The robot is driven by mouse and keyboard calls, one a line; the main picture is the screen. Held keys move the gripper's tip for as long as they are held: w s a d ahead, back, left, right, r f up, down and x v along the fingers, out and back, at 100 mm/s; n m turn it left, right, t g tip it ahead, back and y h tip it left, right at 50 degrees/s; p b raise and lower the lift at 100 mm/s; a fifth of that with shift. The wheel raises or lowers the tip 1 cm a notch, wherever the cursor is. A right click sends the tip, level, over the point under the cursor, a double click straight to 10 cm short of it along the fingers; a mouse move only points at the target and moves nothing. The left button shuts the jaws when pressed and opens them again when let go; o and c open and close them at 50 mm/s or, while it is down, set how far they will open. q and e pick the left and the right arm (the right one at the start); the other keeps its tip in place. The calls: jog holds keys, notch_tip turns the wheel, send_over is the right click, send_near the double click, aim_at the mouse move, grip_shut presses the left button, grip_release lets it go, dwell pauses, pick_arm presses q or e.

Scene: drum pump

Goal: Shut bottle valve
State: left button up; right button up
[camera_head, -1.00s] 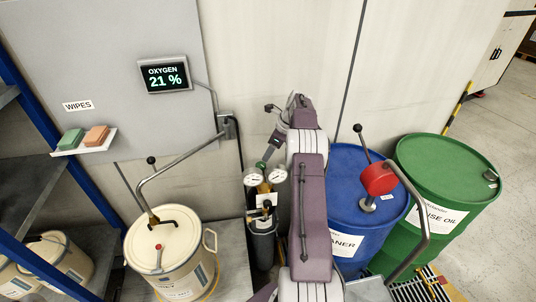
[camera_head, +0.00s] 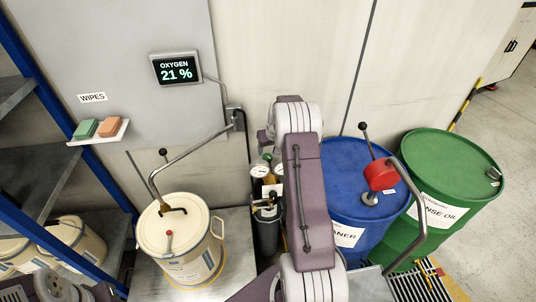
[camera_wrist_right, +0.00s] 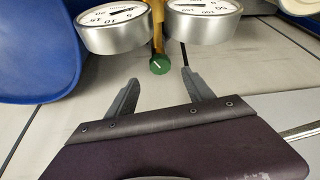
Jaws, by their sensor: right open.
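The gas bottle (camera_head: 267,235) is a dark cylinder standing between the cream drum and the blue drum. Two round gauges sit on it, and they show large in the right wrist view (camera_wrist_right: 116,27). A small round green knob (camera_wrist_right: 159,65) with a white mark hangs between the gauges in that view. My right gripper (camera_wrist_right: 160,79) is open and empty, its two fingers pointing at the knob, one to each side and just short of it. In the head view my right arm hides most of that gripper and part of the gauges. My left gripper is not visible.
A cream drum (camera_head: 182,242) with a bent pipe stands left of the bottle. A blue drum (camera_head: 350,175) with a red pump (camera_head: 380,174) and a green drum (camera_head: 450,165) stand right. The wall behind carries an oxygen display (camera_head: 177,69) reading 21 %.

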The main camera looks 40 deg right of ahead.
aim_at(268, 156)
jog(key=p+x, duration=0.1)
jog(key=x, duration=0.5)
jog(key=shift+w+f+p, duration=0.15)
jog(key=shift+f+p, duration=0.1)
jog(key=shift+p, duration=0.05)
jog(key=shift+w+d+f, duration=0.1)
jog(key=shift+f, duration=0.35)
grip_shut()
